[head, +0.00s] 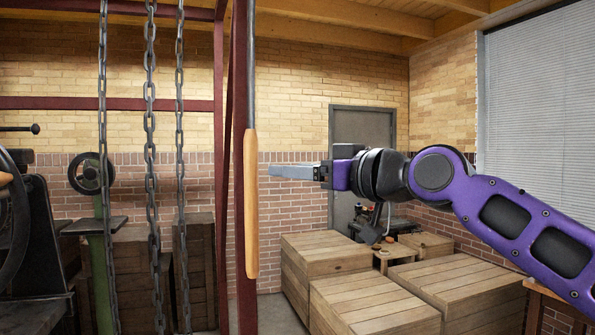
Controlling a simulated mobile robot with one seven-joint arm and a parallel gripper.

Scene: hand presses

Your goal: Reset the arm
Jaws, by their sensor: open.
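My purple and black arm reaches in from the right edge of the head view. My gripper (292,172) points left at mid-height, with its grey fingers seen from the side. It is open and I see nothing between its fingers. A long lever with an orange wooden handle (251,205) hangs upright just left of the fingertips. In the picture a small gap separates the fingertips from the handle. I cannot tell their difference in depth. The lever's grey rod (251,70) runs up out of view.
A dark red steel frame (219,130) stands behind the lever. Several chains (150,150) hang at the left. Dark machinery (35,230) and a green stand (100,260) are at the left. Wooden crates (375,304) fill the floor below my arm. A grey door (365,122) is behind.

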